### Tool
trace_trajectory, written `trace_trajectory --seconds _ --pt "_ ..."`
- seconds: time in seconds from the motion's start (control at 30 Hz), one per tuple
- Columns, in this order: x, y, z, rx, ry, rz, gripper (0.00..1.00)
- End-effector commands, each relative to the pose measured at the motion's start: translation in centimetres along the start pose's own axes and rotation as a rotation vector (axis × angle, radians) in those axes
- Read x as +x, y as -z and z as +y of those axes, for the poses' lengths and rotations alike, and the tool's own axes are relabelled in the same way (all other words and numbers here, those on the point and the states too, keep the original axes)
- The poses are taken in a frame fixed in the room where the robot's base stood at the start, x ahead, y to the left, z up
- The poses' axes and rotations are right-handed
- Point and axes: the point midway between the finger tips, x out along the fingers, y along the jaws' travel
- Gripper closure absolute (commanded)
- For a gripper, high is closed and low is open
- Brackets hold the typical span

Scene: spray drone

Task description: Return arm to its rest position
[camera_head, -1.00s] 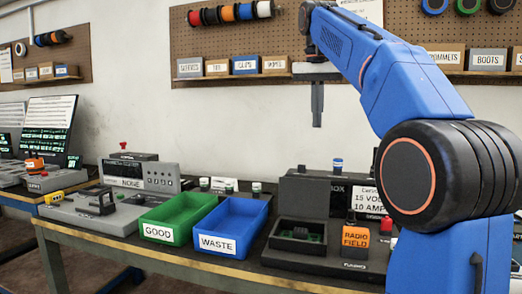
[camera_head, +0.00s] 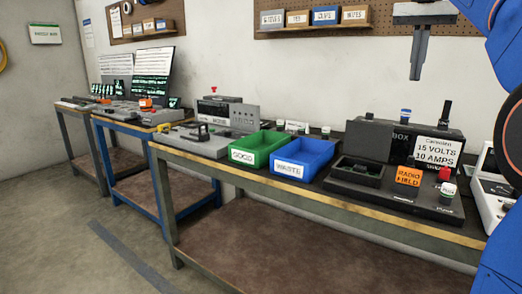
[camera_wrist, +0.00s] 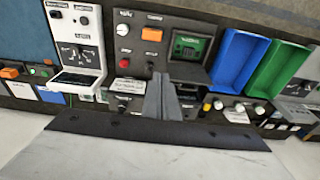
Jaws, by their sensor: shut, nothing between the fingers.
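My gripper (camera_head: 418,62) hangs at the upper right of the head view, pointing down, high above the bench and in front of the wall. Its fingers are together with nothing between them. In the wrist view my gripper (camera_wrist: 162,100) shows as closed grey fingers over the dark test box area. My blue arm fills the right edge of the head view and is partly cut off by the frame. Nothing touches the gripper.
A pegboard shelf (camera_head: 320,31) is behind. Open floor (camera_head: 70,235) lies at left.

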Motion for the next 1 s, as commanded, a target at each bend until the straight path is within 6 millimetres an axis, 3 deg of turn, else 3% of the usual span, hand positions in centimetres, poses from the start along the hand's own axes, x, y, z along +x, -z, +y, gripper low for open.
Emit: trace_trajectory --seconds 0.37,0.67,0.87,1.0 --pt "1.2 -1.5 0.1 -0.036 0.009 0.012 1.0" --pt "3.5 -4.1 0.3 -0.096 0.026 0.034 1.0" --pt "6.8 -7.6 0.6 -0.168 0.047 0.06 1.0" --pt "10.5 -11.1 1.1 -0.232 0.066 0.083 1.0"
